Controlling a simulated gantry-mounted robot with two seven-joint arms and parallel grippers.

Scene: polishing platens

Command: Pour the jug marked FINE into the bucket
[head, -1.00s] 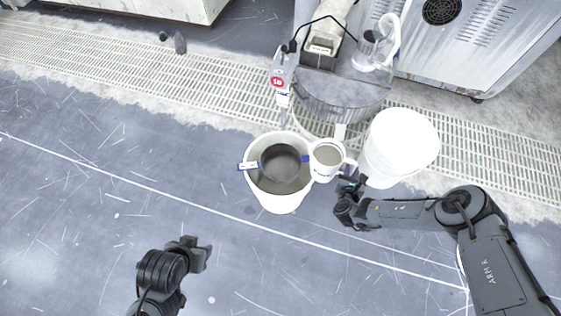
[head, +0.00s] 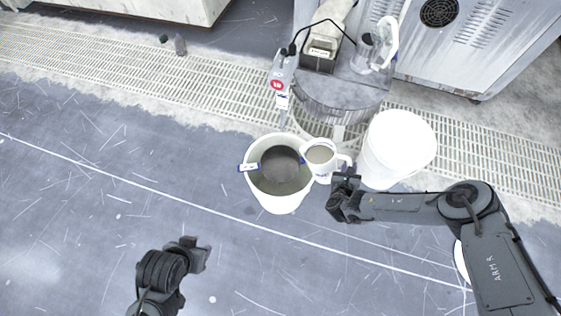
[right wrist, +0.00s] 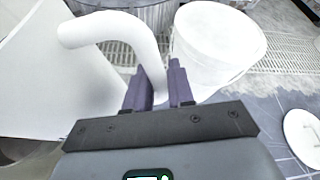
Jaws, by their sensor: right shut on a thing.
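A white jug (head: 322,172) with pale grey-beige contents hangs at the right rim of the white bucket (head: 281,203), close to upright. Its marking is too small to read. The bucket stands on the floor with dark grey liquid low inside. My right gripper (head: 345,180) is shut on the jug's handle from the right. In the right wrist view, the handle (right wrist: 115,32) curves into the purple fingers (right wrist: 160,88) and the jug's wall fills the left side. My left gripper (head: 197,254) is at the lower left, away from the jug; whether its jaws are open is unclear.
A closed white pail (head: 398,145) stands just right of the jug. Behind are a round grey stand (head: 340,95) carrying a clear pitcher (head: 372,52), and a hanging tool with a red badge (head: 277,85). A white disc (right wrist: 303,135) lies at right. The front floor is clear.

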